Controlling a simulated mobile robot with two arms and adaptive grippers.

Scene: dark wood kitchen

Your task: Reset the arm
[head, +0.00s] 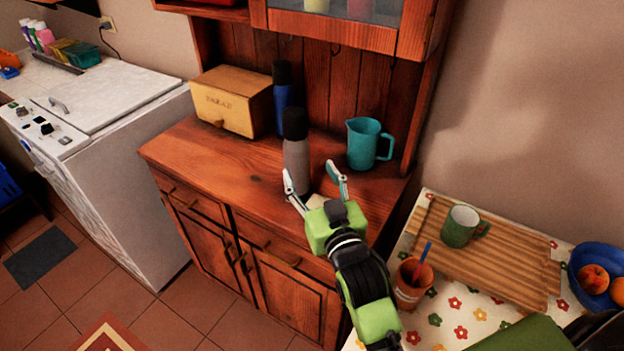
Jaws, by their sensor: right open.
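My right gripper (315,182) is open above the front right part of the wooden cabinet top (215,165). Its two fingers are spread and nothing is held between them. A grey bottle with a black cap (297,155) stands upright just behind the left finger; whether they touch I cannot tell. A teal jug (364,145) stands behind and to the right of the right finger. My green and black right arm (362,280) reaches up from the bottom of the head view. My left gripper does not show.
A blue bottle (283,100) and a wooden bread box (232,100) stand farther back on the cabinet. On the right, a table holds a wooden tray (510,262), green mug (462,226), terracotta cup (412,285) and blue fruit bowl (598,262).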

